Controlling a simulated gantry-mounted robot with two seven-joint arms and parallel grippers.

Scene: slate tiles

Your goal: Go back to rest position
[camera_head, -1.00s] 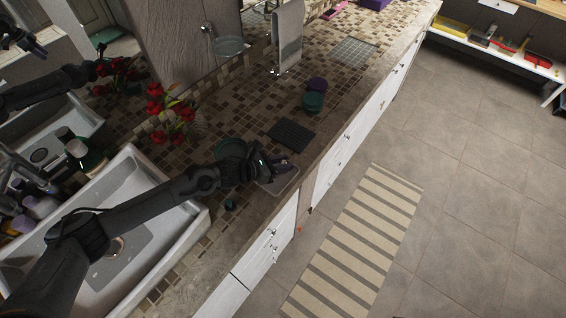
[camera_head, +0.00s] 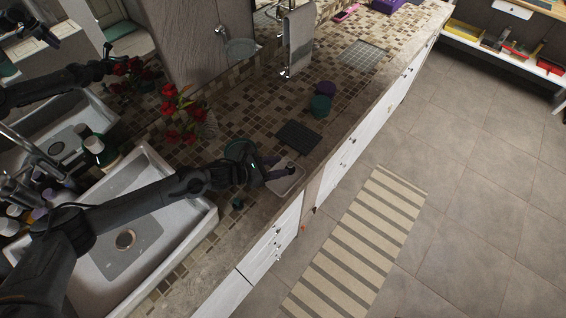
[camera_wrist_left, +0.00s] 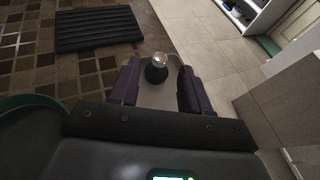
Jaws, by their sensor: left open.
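My left gripper (camera_head: 278,168) reaches across the counter from the left. Its two purple-grey fingers are apart, and in the left wrist view the gripper (camera_wrist_left: 159,88) is open. A small dark bottle with a clear round top (camera_wrist_left: 157,70) stands between and just beyond the fingers, with no clear contact. It stands on a pale tray (camera_head: 287,184), which lies near the counter's front edge, partly hidden under the fingers. My right gripper is not in view.
A dark ribbed mat (camera_head: 298,136) lies beyond the gripper. Teal and purple containers (camera_head: 321,104) stand farther back. The sink (camera_head: 150,235) is under my left arm, with red flowers (camera_head: 180,110) behind.

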